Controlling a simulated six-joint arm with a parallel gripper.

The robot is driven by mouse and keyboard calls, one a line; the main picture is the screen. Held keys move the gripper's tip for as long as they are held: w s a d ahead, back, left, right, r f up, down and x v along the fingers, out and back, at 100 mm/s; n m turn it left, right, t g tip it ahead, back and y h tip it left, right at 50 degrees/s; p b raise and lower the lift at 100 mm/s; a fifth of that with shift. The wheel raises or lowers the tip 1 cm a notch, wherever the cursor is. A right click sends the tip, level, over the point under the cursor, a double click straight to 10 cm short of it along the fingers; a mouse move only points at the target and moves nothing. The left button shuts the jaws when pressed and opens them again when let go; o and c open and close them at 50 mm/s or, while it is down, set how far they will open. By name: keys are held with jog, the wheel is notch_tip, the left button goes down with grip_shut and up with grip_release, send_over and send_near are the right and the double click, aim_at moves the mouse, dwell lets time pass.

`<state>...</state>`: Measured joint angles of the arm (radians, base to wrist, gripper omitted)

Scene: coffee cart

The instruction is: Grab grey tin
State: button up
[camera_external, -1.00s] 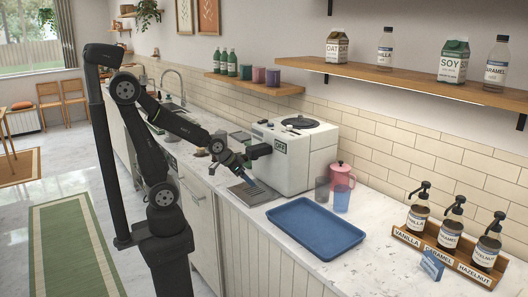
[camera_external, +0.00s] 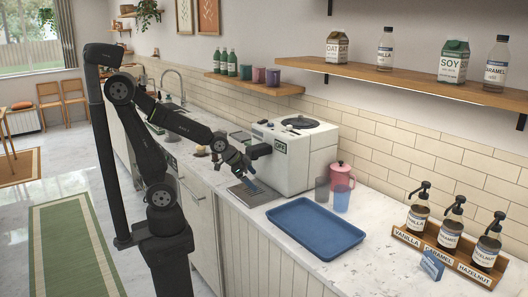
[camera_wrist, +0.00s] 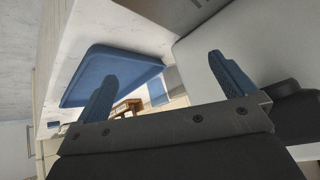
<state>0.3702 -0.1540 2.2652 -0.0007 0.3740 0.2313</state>
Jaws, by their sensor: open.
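No thing that I can clearly tell as a grey tin shows in either view. A small grey translucent cup (camera_external: 322,190) stands on the counter beside the coffee machine, next to a blue translucent cup (camera_external: 341,199). My gripper (camera_external: 250,185) is in front of the white coffee machine (camera_external: 298,158), above its grey drip tray (camera_external: 252,194), angled downward. In the wrist view its two blue fingers (camera_wrist: 162,85) are spread apart with nothing between them. The grey cup stands apart from the gripper, to its right in the external view.
An empty blue tray (camera_external: 315,228) lies on the counter, also in the wrist view (camera_wrist: 115,70). A pink pitcher (camera_external: 340,174) stands behind the cups. A wooden rack (camera_external: 455,252) holds several syrup pumps at the right.

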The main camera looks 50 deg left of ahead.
dwell(0.4)
jog(key=shift+c, duration=0.8)
jog(key=shift+a, duration=0.1)
